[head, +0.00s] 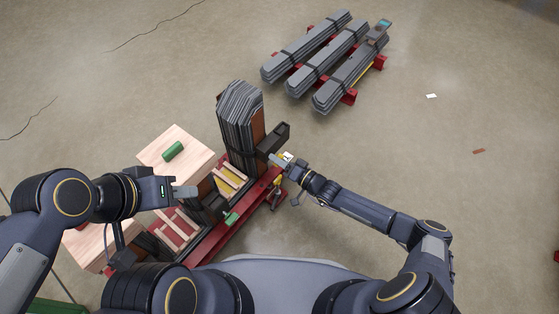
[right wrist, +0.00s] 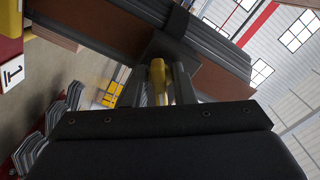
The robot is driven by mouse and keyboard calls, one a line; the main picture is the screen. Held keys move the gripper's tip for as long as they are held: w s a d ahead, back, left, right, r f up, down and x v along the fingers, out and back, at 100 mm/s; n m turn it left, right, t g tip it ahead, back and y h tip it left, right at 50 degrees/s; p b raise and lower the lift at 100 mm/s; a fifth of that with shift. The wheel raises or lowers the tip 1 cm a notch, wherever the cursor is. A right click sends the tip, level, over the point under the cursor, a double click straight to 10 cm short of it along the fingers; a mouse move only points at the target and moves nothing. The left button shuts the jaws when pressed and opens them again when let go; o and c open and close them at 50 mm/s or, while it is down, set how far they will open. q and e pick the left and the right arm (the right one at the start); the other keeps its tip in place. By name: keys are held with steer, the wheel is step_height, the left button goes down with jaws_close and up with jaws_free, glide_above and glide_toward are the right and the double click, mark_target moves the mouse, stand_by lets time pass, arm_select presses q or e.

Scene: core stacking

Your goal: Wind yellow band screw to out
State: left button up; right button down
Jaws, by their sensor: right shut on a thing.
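The yellow band screw (right wrist: 157,82) shows in the right wrist view between the two fingers of my right gripper (right wrist: 168,88). The gripper is shut on it, beside a dark bracket on the stack. In the head view my right gripper (head: 279,160) is at the right side of the tall grey core stack (head: 240,118), by a dark block (head: 274,138). The screw's far end is hidden. My left gripper (head: 186,192) hangs over the left part of the red rack (head: 242,222), apart from the stack. The gap between its fingers is not clear.
Wooden blocks (head: 178,146) stand left of the rack, one with a green cylinder (head: 173,151) on top. A green piece (head: 231,219) sits at the rack's front edge. Long bundled grey cores (head: 315,45) lie on red supports at the back. The floor right is mostly clear.

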steer(key=n+b, duration=0.2)
steer(key=n, duration=0.1)
steer(key=shift+f+n, duration=0.1)
steer(key=shift+n, duration=0.3)
steer(key=shift+n+b, duration=0.3)
steer(key=shift+b, duration=0.05)
steer(key=shift+n+b, duration=0.8)
steer(key=shift+b, duration=0.05)
steer(key=c, duration=1.1)
jaws_free()
steer(key=shift+a, duration=0.1)
steer(key=shift+c, duration=0.2)
steer(key=shift+p, duration=0.3)
